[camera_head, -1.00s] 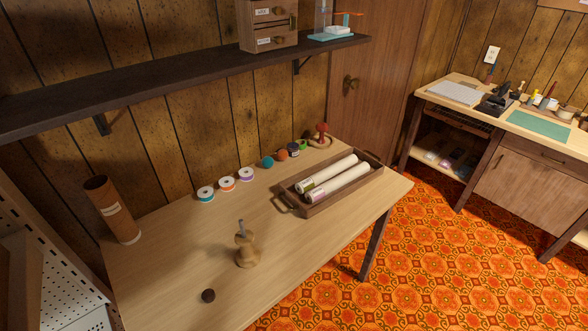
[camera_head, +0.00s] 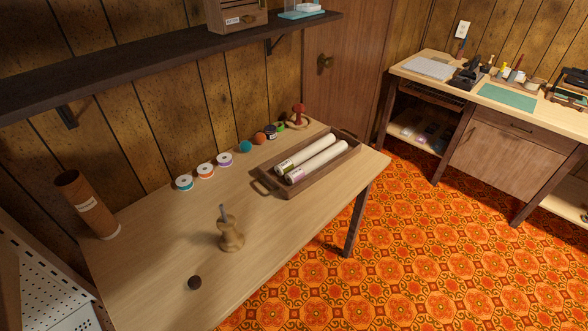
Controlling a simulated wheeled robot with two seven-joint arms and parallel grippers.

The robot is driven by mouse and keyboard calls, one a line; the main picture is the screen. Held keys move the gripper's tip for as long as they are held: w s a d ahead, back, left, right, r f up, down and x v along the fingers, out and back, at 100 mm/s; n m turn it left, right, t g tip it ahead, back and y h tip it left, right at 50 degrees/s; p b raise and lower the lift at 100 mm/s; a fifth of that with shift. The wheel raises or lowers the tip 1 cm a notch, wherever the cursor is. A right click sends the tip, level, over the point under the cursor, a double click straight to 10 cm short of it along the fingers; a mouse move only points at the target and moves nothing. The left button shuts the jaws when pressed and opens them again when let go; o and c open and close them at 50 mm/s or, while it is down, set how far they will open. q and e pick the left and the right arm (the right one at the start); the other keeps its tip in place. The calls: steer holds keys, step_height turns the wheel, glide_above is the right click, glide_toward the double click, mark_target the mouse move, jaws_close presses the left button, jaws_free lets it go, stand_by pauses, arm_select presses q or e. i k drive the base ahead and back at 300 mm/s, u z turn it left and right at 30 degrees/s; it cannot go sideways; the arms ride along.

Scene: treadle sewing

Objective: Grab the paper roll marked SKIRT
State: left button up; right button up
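Two white paper rolls lie side by side in a dark wooden tray (camera_head: 345,160) on the light wooden table. The back roll (camera_head: 305,154) has a greenish label near its left end. The front roll (camera_head: 321,160) has a pinkish-purple label near its left end. The label text is too small to read, so I cannot tell which is marked SKIRT. A brown upright tube (camera_head: 88,205) with a pale label stands at the table's left end; its text is also unreadable. Neither of my grippers is in view.
A wooden spool-like stand (camera_head: 231,236) and a dark round piece (camera_head: 195,283) are on the table (camera_head: 160,262). A dark shelf (camera_head: 150,62) overhangs the back. Patterned floor (camera_head: 430,235) is open at right, before a workbench (camera_head: 505,153).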

mark_target(284, 167)
steer(key=z, duration=1.55)
steer(key=i, duration=1.15)
steer(key=u, duration=2.75)
